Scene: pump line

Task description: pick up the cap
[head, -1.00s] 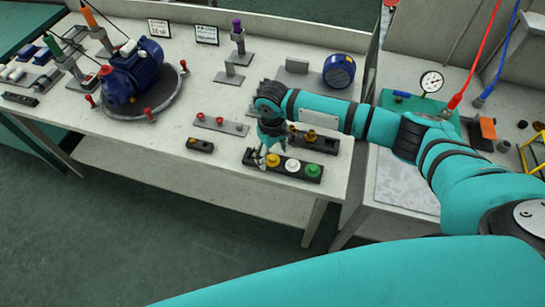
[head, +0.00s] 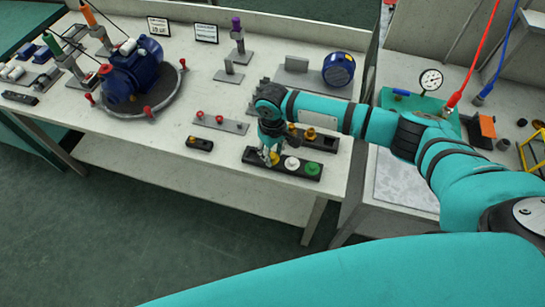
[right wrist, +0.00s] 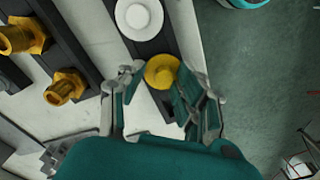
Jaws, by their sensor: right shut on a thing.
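The yellow cap (right wrist: 161,71) sits at one end of a black rack (right wrist: 148,47), beside a white cap (right wrist: 139,17). In the head view, the rack (head: 251,157) holds the yellow cap (head: 274,157), the white cap (head: 292,165) and a green cap (head: 312,169). My right gripper (right wrist: 160,84) points down and is shut on the yellow cap, a finger on each side of it. The same gripper (head: 269,155) partly hides the yellow cap in the head view. I cannot tell any gap between cap and rack. My left gripper is not in view.
A second black rack with brass fittings (right wrist: 66,87) lies close beside the cap rack. A small black block (head: 199,143) and a grey plate with red knobs (head: 220,124) lie to the left. A blue motor (head: 133,77) stands farther left. The table's front edge is near.

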